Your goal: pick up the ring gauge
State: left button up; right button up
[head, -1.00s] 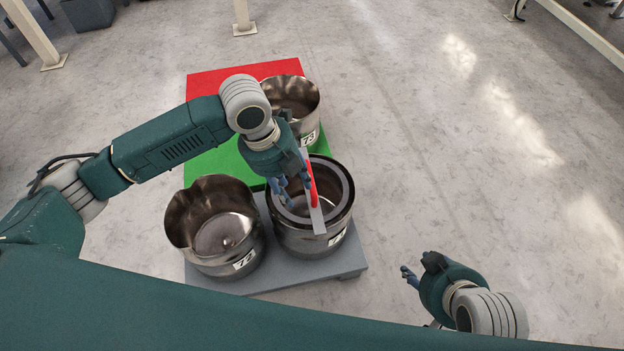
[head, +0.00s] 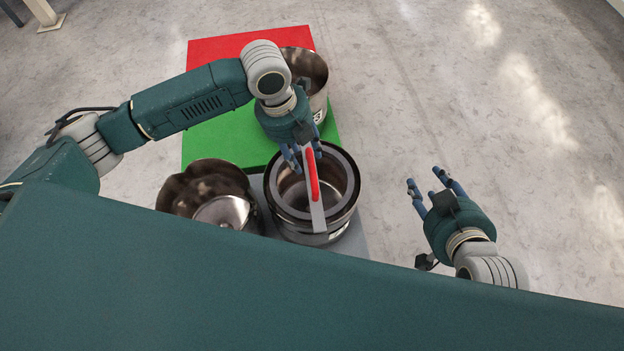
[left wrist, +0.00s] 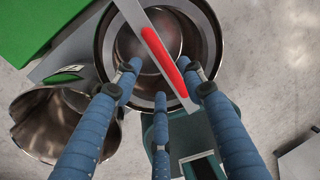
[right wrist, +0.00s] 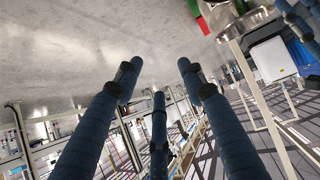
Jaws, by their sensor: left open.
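The ring gauge is a flat grey ring with a straight grey bar across it and a red handle (head: 312,174) on the bar. It rests on the rim of a metal pot (head: 292,229). My left gripper (head: 303,156) is open, at the far end of the red handle. In the left wrist view the handle (left wrist: 167,53) shows between the spread fingers (left wrist: 163,80); whether they touch it I cannot tell. My right gripper (head: 426,186) is open and empty, over bare floor right of the pot. The right wrist view shows nothing between its fingers (right wrist: 158,75).
A second metal pot (head: 178,190) stands to the left, and a third (head: 317,78) behind, partly hidden by my left arm. Under them lie a red panel (head: 215,50), a green panel (head: 205,143) and a grey platform (head: 352,240). The floor to the right is clear.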

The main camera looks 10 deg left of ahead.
aim_at(309, 165)
pick_arm(q)
jog(key=f, duration=0.1)
jog(key=d+f+b, duration=0.1)
jog(key=f, duration=0.1)
jog(key=shift+d+f+b, duration=0.15)
jog(key=shift+f+b, duration=0.25)
jog(key=shift+f, duration=0.2)
jog(key=shift+d+f+b, duration=0.15)
jog(key=shift+f+b, duration=0.2)
jog(key=shift+f, duration=0.35)
pick_arm(e)
jog(key=w+a+r+t+y, duration=0.1)
jog(key=w+r+t, duration=0.2)
jog(key=r, duration=0.4)
jog(key=w+a+r+t+y, duration=0.1)
jog(key=w+a+r+t, duration=0.1)
jog(key=r, duration=0.4)
jog(key=shift+w+a+r+t, duration=0.15)
jog(key=shift+w+r+t, duration=0.3)
jog(key=shift+t, duration=0.75)
pick_arm(q)
jog(key=shift+f, duration=0.1)
pick_arm(e)
jog(key=shift+f+g, duration=0.4)
jog(key=shift+f, duration=0.35)
jog(key=shift+s+d+f, duration=0.15)
jog(key=shift+d+f, duration=0.05)
jog(key=shift+f, duration=0.2)
